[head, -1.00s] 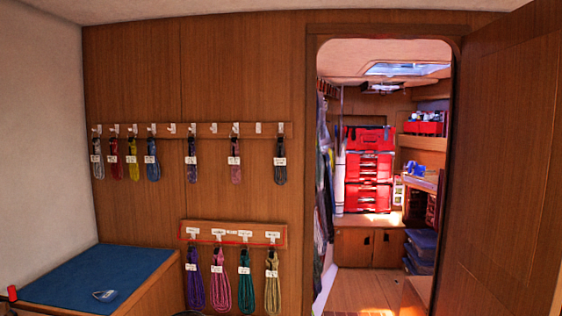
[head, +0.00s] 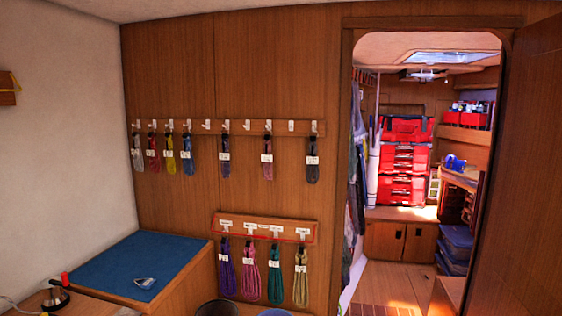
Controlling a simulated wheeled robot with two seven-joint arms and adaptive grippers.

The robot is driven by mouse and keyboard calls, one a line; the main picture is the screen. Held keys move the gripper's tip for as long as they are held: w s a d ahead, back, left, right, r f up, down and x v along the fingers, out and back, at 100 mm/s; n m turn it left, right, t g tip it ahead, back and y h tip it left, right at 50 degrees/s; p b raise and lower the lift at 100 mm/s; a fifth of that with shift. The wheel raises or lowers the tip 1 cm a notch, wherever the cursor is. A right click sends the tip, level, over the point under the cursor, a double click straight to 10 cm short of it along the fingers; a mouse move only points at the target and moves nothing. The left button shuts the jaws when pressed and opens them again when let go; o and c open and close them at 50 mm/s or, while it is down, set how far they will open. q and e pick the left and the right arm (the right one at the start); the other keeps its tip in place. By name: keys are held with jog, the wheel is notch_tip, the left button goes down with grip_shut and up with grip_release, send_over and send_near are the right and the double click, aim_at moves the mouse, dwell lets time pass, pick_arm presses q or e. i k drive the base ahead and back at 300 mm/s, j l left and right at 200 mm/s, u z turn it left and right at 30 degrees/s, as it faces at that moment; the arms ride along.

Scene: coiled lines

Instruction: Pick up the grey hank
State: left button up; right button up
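Several hanks hang from the upper peg rail (head: 250,128) on the wood wall. The one at its left end is a light grey hank (head: 138,155) with a white tag. The one at its right end is a dark grey hank (head: 312,170), also tagged. I cannot tell which of the two the task names. Between them hang red (head: 153,160), yellow (head: 170,163), blue (head: 188,165), dark purple (head: 225,170) and pinkish (head: 267,172) hanks, with some empty hooks. Neither of my grippers is in view.
A lower rail (head: 262,229) holds purple, pink, green and tan hanks. A blue-topped bench (head: 130,266) stands in the left corner, with a small metal object (head: 145,283) on it. Dark round containers (head: 217,308) stand below. An open doorway with red boxes (head: 404,160) is at right.

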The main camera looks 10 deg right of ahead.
aim_at(313, 160)
jog(key=i+l+u, duration=0.2)
jog(key=l, duration=0.15)
jog(key=i+l+u, duration=0.25)
jog(key=l+u, duration=0.2)
jog(key=l, duration=0.25)
jog(key=i+l+u, duration=0.2)
jog(key=l, duration=0.2)
jog(key=k, duration=0.05)
